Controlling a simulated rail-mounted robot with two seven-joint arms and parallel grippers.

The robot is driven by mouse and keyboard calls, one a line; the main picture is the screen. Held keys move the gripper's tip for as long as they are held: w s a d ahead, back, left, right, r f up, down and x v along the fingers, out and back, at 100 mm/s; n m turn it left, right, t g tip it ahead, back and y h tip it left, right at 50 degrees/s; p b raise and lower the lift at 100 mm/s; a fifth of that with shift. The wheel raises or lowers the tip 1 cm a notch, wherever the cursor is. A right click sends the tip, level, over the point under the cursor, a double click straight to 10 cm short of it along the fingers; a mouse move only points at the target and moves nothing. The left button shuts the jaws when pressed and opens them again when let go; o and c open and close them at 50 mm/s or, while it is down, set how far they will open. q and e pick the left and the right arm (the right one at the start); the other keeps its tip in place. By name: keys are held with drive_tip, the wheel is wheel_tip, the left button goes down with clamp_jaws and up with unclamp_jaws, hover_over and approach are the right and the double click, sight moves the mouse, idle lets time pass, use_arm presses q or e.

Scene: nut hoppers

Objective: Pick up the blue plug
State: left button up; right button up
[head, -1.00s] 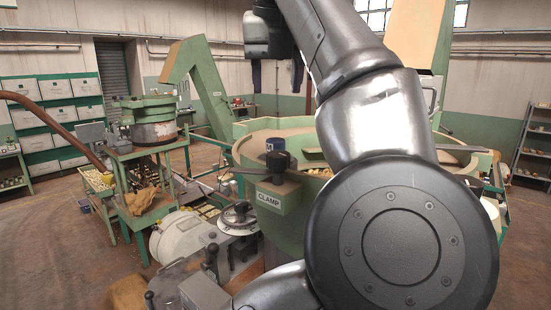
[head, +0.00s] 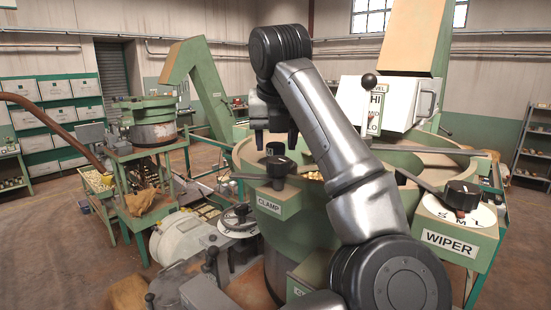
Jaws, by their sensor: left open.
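The blue plug (head: 275,148) is a small dark blue cylinder on the rim area of the green hopper bowl, just behind the black CLAMP knob (head: 277,166). It is in shade and partly hidden by the knob. My left gripper (head: 275,142) points down over it, its fingers apart on either side of the plug's top in the picture. I cannot tell whether the fingers touch it or how far above it they are. My right gripper is not in view.
The green hopper bowl (head: 330,232) fills the middle, with nuts (head: 313,176) inside. The WIPER knob (head: 461,196) stands at right, near a white lever box (head: 385,103). A green machine stand (head: 150,155) is at left. Open floor lies at far left.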

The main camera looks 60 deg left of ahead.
use_arm(q)
drive_tip(key=shift+x, duration=0.85)
drive_tip(key=shift+c, duration=0.4)
drive_tip(key=c, duration=0.7)
